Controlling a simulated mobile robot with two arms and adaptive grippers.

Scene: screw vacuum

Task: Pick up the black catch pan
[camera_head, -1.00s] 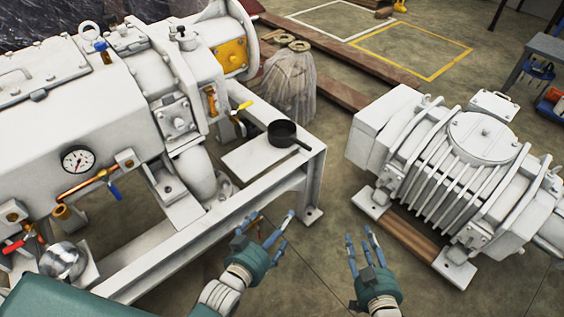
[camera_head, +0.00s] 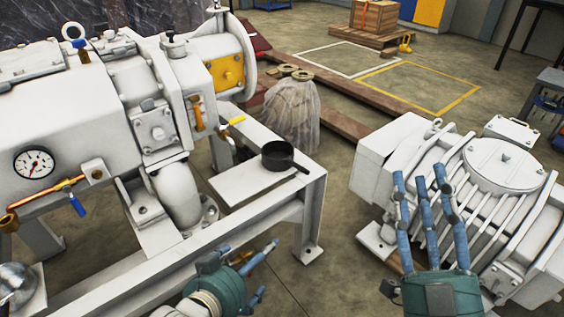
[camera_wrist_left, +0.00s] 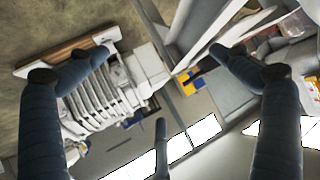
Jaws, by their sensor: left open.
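The black catch pan (camera_head: 278,156) is small and round, with a handle pointing right. It sits upright on the right end of the white machine frame (camera_head: 313,190) in the head view. My left gripper (camera_head: 250,262) is open and empty, in front of the frame and below the pan in the picture, apart from it. Its spread fingers (camera_wrist_left: 160,85) show in the left wrist view, with no pan between them. My right gripper (camera_head: 420,188) has its fingers extended upward and holds nothing. It appears in front of the white ribbed machine, well right of the pan.
The large white machine with a gauge (camera_head: 35,163) fills the left. The white ribbed machine (camera_head: 500,165) stands at the right. A plastic-wrapped bundle (camera_head: 291,115) stands behind the pan. Bare floor (camera_head: 330,235) lies between the machines.

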